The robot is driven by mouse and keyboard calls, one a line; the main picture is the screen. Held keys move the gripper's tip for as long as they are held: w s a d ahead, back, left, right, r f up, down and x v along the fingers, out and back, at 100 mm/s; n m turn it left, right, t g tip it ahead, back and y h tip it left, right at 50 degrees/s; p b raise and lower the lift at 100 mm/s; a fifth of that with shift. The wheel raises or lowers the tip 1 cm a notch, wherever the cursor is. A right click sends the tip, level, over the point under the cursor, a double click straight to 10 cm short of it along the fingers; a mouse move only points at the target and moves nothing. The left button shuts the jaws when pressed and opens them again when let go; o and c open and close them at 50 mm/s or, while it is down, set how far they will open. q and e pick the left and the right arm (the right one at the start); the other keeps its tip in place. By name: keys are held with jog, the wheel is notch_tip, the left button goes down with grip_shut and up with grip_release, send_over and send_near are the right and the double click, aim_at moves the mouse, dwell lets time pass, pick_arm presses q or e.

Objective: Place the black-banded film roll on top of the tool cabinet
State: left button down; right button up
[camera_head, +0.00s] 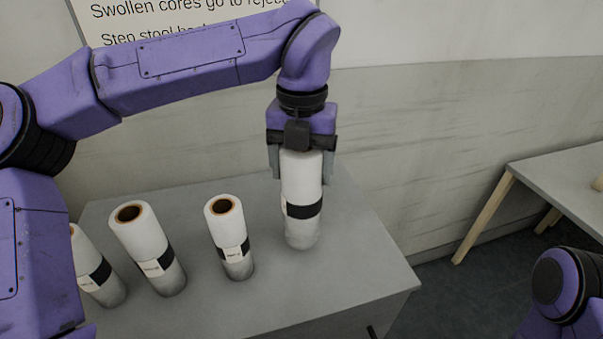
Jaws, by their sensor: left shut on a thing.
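My left gripper (302,168) points down and is shut on the upper part of a white film roll with a black band (301,228). The roll is upright over the back right of a grey cabinet top (350,285). I cannot tell whether its base touches the surface or hangs just above it. The gripper hides the top of this roll. My right gripper is not in view; only a part of my right arm shows at the lower right.
Three more white rolls with black bands stand on the same top: one in the middle (226,222), one further left (142,235) and one at the left (92,258), partly hidden by my arm. A table (560,175) stands at the right. A wall sign (150,15) hangs behind.

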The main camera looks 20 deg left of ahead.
pick_arm(q)
notch_tip(320, 180, down, 3)
jog(key=shift+w+f+p, duration=0.1)
jog(key=shift+p, duration=0.4)
jog(key=shift+w, duration=0.15)
jog(key=shift+s+f, duration=0.15)
jog(key=shift+s, duration=0.1)
grip_release()
jog(key=shift+w, duration=0.1)
notch_tip(320, 180, up, 12)
jog(key=shift+r+b, duration=0.2)
jog(key=shift+b, duration=0.35)
